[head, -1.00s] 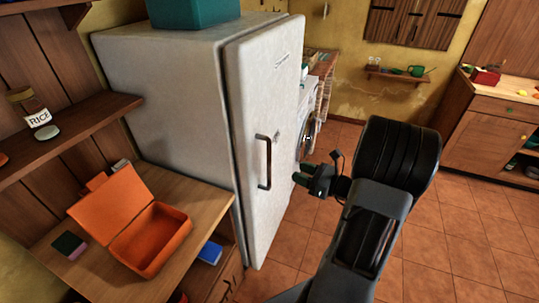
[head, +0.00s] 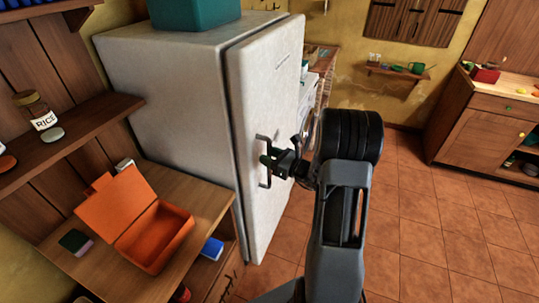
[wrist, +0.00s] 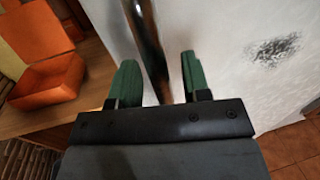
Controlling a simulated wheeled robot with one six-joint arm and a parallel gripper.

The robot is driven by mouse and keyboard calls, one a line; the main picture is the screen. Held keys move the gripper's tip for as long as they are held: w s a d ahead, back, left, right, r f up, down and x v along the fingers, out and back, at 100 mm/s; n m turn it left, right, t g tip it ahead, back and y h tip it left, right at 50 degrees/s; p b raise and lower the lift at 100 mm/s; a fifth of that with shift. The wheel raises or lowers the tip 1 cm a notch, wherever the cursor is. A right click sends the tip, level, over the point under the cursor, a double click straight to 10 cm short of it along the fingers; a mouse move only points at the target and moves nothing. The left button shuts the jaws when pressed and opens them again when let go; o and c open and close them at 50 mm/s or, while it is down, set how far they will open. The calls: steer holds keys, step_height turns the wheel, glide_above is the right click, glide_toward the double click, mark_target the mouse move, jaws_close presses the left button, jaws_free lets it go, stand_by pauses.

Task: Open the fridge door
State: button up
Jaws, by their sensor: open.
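The white fridge (head: 170,95) stands at the left of centre in the head view, its door (head: 268,75) shut or nearly so. The dark bar handle (head: 262,180) runs upright on the door, partly hidden by my gripper (head: 267,161). In the wrist view the handle (wrist: 150,45) passes between the two green fingers of my gripper (wrist: 156,72). The fingers are open, one on each side of the bar, with gaps visible on both sides. The door face (wrist: 235,50) fills the right of the wrist view.
A wooden shelf unit (head: 190,195) with an open orange box (head: 155,238) stands left of the fridge. A teal box (head: 195,12) sits on the fridge top. The tiled floor (head: 420,220) to the right is clear.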

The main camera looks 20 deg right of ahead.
steer(key=shift+w, duration=0.1)
jaws_close()
stand_by(0.4)
